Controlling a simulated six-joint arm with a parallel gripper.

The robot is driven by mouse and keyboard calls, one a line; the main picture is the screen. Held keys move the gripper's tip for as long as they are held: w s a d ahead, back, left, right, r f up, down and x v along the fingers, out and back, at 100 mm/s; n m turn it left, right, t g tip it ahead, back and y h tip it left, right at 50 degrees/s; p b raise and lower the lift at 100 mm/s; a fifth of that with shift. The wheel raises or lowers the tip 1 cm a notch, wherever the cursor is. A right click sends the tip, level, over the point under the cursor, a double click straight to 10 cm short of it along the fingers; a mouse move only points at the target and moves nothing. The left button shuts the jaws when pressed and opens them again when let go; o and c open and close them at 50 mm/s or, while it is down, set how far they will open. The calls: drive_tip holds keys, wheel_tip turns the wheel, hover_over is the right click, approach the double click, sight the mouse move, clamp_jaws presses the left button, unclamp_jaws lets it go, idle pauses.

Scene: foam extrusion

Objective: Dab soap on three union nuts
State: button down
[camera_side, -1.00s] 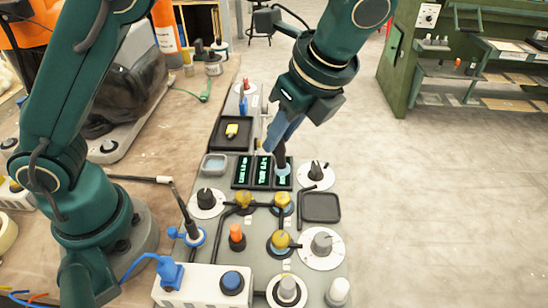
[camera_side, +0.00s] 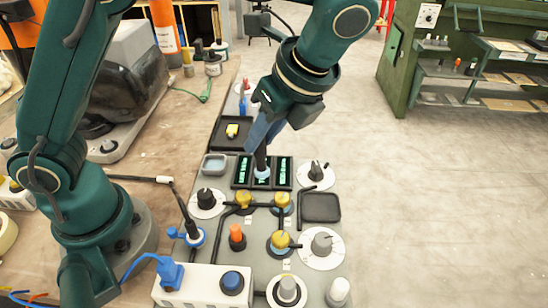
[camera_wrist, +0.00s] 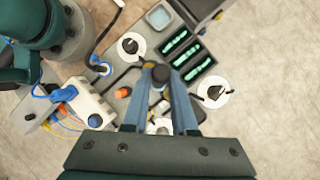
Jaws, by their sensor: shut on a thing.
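My gripper (camera_side: 262,142) is shut on a dark-handled dauber with a pale blue tip (camera_side: 262,174). It hangs tip down, over or in front of the green-lit displays; I cannot tell its height. In the wrist view the blue fingers (camera_wrist: 161,92) close around the dark handle (camera_wrist: 160,74). Three brass union nuts sit on black piping: back left (camera_side: 243,199), back right (camera_side: 282,200) and front (camera_side: 280,240). Pale blue shows around the bases of the back right and front nuts. The shallow soap dish (camera_side: 214,164) is left of the dauber and also shows in the wrist view (camera_wrist: 158,17).
Dial knobs stand at left (camera_side: 206,197), right (camera_side: 315,172) and front right (camera_side: 321,242). An orange knob (camera_side: 237,237) stands between the pipes. An empty dark tray (camera_side: 321,207) lies at right. A white box (camera_side: 203,287) with a blue connector is at front left.

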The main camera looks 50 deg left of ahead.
drive_tip(key=shift+g, duration=0.5)
drive_tip(key=shift+s+x, duration=0.2)
drive_tip(key=shift+x, duration=1.15)
drive_tip(key=shift+s+x, duration=0.25)
drive_tip(key=shift+x, duration=1.15)
drive_tip(key=shift+f, duration=0.35)
wheel_tip(320, 180, up, 6)
idle(0.9)
idle(0.4)
